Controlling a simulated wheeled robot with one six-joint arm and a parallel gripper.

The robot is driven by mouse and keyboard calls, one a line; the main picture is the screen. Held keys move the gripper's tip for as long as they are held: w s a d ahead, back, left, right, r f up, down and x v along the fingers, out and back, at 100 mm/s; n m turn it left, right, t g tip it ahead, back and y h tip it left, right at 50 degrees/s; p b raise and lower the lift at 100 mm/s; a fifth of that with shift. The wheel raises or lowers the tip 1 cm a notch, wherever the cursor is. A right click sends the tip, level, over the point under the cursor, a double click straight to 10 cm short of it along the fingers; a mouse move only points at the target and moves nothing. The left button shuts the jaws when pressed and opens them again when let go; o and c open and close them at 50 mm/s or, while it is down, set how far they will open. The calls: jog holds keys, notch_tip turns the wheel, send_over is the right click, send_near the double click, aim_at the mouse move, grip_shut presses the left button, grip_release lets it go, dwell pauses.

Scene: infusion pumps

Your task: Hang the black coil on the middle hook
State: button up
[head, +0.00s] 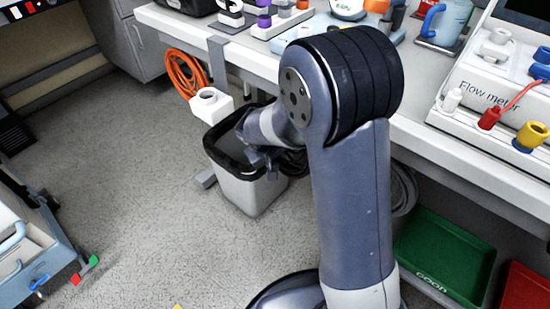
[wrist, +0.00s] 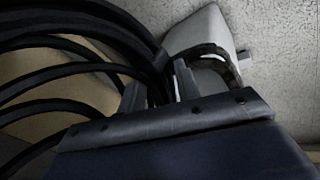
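The black coil (head: 293,160) shows in part under the bench, just right of my gripper (head: 262,160); my arm hides the rest. In the wrist view, several black loops of the coil (wrist: 85,62) fan out at the upper left. Its strands come together between the two fingers of my gripper (wrist: 160,88), which look shut on them. The middle hook is not visible behind my arm. An orange coil (head: 184,72) hangs under the bench at the left, and a grey coil (head: 404,190) hangs at the right.
A white bin (head: 245,188) with a black rim stands just below my gripper; it also shows in the wrist view (wrist: 198,35). A green tray (head: 440,262) and a red tray (head: 525,290) lie at the right. The bench edge (head: 450,160) runs above.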

jog(key=o, duration=0.4)
jog(key=shift+c, duration=0.2)
jog(key=p+v, duration=0.3)
jog(key=v, duration=0.7)
jog(key=shift+a+r, duration=0.15)
jog(key=shift+r, duration=0.2)
jog(key=shift+s+f, duration=0.1)
jog(key=shift+s, duration=0.05)
jog(key=b+x, duration=0.3)
jog(key=x, duration=0.8)
jog(key=shift+r+p, duration=0.3)
jog(key=shift+r, duration=0.15)
jog(key=shift+s+a+r, duration=0.25)
jog(key=shift+s+r, duration=0.05)
jog(key=shift+f, duration=0.1)
